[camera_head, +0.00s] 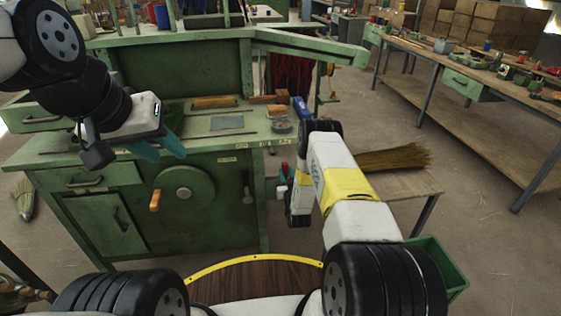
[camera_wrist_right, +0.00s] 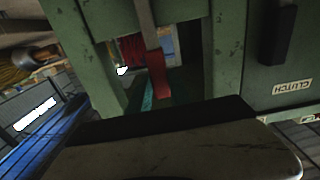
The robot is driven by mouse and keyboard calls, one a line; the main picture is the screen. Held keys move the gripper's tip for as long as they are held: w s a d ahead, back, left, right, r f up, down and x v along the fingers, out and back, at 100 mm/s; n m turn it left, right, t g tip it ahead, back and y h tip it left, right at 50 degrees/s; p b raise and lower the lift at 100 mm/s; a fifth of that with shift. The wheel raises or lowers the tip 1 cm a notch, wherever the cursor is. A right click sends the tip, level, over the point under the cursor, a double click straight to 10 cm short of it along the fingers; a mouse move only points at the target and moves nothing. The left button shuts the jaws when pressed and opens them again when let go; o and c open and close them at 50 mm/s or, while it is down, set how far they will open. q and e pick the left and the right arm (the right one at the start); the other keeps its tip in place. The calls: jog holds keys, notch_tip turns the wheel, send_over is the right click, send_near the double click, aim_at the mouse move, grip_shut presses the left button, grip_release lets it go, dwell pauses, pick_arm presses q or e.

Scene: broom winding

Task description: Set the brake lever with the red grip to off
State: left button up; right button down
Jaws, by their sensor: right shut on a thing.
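The brake lever's red grip (camera_wrist_right: 158,75) hangs at the lower end of a metal bar (camera_wrist_right: 146,25) in the right wrist view, by the green frame of the machine. In the head view the red grip (camera_head: 284,168) is a small patch beside the bench's right side. My right gripper (camera_head: 285,182) is there, shut on the red grip. A teal finger (camera_wrist_right: 147,97) shows beside it in the right wrist view; the other finger is hidden. My left gripper (camera_head: 158,147) is empty above the bench front, its teal fingers apart.
The green bench (camera_head: 205,150) carries a handwheel (camera_head: 184,190) with a wooden knob. A low table with a straw bundle (camera_head: 395,158) and a green bin (camera_head: 440,265) are at the right.

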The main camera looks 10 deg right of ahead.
jog(key=shift+a+f, duration=0.1)
jog(key=c, duration=1.2)
grip_release()
jog(key=shift+s, duration=0.1)
jog(key=s, duration=0.7)
jog(key=shift+s, duration=0.35)
